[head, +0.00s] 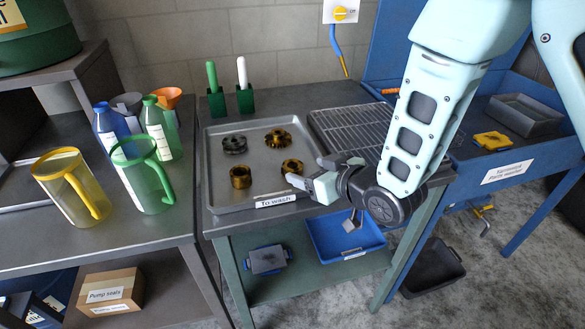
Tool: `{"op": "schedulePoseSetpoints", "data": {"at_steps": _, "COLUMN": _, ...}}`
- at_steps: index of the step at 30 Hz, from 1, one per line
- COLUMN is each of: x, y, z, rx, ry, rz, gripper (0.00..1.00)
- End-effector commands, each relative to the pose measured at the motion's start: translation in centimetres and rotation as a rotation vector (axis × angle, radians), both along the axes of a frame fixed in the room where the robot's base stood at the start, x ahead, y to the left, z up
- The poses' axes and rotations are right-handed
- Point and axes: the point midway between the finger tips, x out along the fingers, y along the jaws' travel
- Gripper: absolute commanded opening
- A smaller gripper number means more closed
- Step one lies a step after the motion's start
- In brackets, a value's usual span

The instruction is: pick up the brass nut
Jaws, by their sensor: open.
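On the metal tray (213,190) labelled "To wash" lie several parts. A short brass ring (292,166) is at the right front and partly hidden by my fingers; a taller brass cylinder (240,178) is at the left front. A brass toothed wheel (278,139) lies at the back right and a dark grey toothed part (234,144) at the back left. I cannot tell for certain which brass part is the nut. My gripper (304,171) is open, reaching in from the right over the tray's right edge, close beside the short brass ring. Whether it touches is unclear.
A wire rack (350,127) is right of the tray, behind my arm. Green holders with a green-handled (212,78) and a white-handled tool (242,74) stand behind the tray. Jugs (72,190) and bottles (107,128) stand on the left bench. A blue bin (330,240) is below.

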Motion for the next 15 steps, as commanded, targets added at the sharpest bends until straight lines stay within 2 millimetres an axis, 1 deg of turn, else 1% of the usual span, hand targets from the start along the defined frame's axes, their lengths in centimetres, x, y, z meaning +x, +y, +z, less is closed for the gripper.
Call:
{"op": "schedulePoseSetpoints", "data": {"at_steps": 5, "x": 1.0, "y": 1.0, "z": -0.4, "rx": 0.000, "ry": 0.000, "rz": 0.001, "gripper": 0.71}}
{"op": "schedulePoseSetpoints", "data": {"at_steps": 9, "x": 2.5, "y": 2.4, "z": -1.3, "rx": -0.001, "ry": -0.001, "rz": 0.001, "gripper": 0.71}}
{"op": "schedulePoseSetpoints", "data": {"at_steps": 15, "x": 3.7, "y": 3.3, "z": -2.0, "rx": 0.001, "ry": -0.002, "rz": 0.000, "gripper": 0.71}}
